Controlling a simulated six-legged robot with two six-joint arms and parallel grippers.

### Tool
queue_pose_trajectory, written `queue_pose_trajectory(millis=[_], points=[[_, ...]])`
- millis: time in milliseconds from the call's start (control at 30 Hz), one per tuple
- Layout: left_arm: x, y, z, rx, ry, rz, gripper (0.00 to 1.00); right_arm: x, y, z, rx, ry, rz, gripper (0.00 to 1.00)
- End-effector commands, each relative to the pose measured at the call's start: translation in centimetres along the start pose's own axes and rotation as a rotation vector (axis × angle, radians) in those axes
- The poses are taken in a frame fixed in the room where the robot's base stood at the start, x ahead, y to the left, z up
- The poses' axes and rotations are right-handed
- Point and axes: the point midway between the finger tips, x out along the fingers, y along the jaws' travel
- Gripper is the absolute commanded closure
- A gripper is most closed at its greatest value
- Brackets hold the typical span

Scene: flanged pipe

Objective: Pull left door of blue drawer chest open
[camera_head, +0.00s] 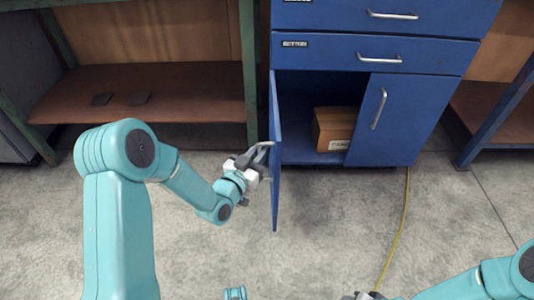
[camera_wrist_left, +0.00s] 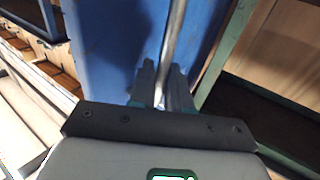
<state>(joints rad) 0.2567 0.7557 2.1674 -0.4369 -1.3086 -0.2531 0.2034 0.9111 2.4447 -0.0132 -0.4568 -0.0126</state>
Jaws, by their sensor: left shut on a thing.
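The blue drawer chest (camera_head: 350,52) stands at the top middle of the head view. Its left door (camera_head: 275,190) is swung out, seen nearly edge-on, and the left compartment is exposed. My left gripper (camera_head: 262,160) is at the door's outer face, shut on its metal handle. In the left wrist view the bar handle (camera_wrist_left: 175,45) runs down between my fingers (camera_wrist_left: 163,85), with the blue door face (camera_wrist_left: 105,45) behind. The right door (camera_head: 400,120) is shut. My right gripper (camera_head: 364,296) is partly cut off at the bottom edge; its jaws cannot be made out.
A cardboard box (camera_head: 335,126) sits inside the open compartment. A green-framed shelf unit (camera_head: 190,90) stands left of the chest, close to the door. A blue-legged bench (camera_head: 495,112) stands at right. A yellow cable (camera_head: 402,220) lies on otherwise open concrete floor.

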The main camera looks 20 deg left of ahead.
Motion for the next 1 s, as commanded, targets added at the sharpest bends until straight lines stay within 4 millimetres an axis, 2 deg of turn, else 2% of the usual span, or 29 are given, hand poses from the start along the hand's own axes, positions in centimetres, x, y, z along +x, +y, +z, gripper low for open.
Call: queue_pose_trajectory(millis=[33,233,733,767,800,1000], points=[[0.0,-0.8,-0.2,0.003,0.008,0.006,1.0,0.0,0.0,0.0,0.0,0.001,0.0,0.57],[-0.4,-1.8,-0.3,0.004,0.01,0.058,1.0,0.1,0.0,-0.1,0.0,0.002,0.0,0.57],[-0.6,-2.3,-0.4,0.003,0.011,0.078,1.0,0.1,0.0,-0.1,0.0,0.002,0.0,0.57],[-0.6,-2.3,-0.4,0.003,0.011,0.078,0.79,0.1,0.0,-0.1,0.0,0.002,0.0,0.57],[-0.6,-2.3,-0.4,0.003,0.011,0.078,0.68,0.1,0.0,-0.1,0.0,0.002,0.0,0.57],[-0.7,-2.2,-0.2,0.001,0.007,0.081,0.68,0.1,0.0,-0.1,0.0,0.002,0.0,0.57]])
